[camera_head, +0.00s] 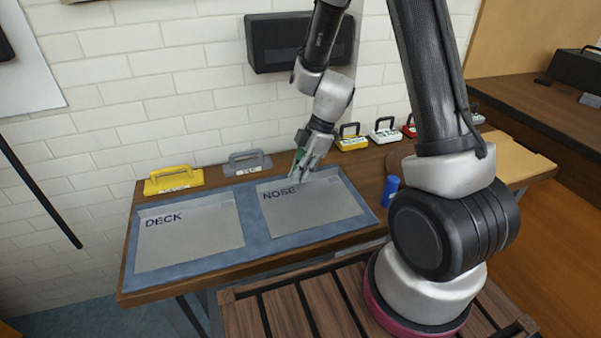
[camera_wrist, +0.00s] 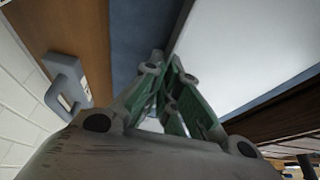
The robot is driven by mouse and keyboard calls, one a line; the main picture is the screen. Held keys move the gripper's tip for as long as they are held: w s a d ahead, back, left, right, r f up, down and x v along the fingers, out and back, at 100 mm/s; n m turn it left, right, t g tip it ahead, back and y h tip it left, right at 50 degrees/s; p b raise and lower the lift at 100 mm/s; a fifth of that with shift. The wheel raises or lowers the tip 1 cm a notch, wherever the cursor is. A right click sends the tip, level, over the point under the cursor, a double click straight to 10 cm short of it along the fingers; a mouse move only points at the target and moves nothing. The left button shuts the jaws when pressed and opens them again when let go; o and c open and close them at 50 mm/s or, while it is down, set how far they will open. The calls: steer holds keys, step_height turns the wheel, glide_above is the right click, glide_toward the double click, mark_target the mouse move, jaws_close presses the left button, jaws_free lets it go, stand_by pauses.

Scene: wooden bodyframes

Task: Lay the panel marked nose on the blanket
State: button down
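The pale grey panel marked NOSE (camera_head: 310,214) lies flat on the right half of the blue blanket (camera_head: 247,197). In the wrist view it is the white sheet (camera_wrist: 240,48), with a strip of blue blanket (camera_wrist: 142,32) beside it. My gripper (camera_head: 297,178) is above the panel's far left part, pointing down. In the wrist view my gripper (camera_wrist: 166,62) has its fingertips close together near the boundary between blanket and panel. I see nothing held between them. Whether the tips touch the panel is not clear.
A grey panel marked DECK (camera_head: 188,238) lies on the blanket's left half. A yellow handled block (camera_head: 173,181) and a grey handled block (camera_head: 247,164) stand along the back. Several more handled blocks stand right of the gripper. A blue cylinder (camera_head: 391,190) is at right.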

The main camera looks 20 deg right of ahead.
steer(key=c, duration=1)
jaws_free()
steer(key=shift+r, duration=3.5)
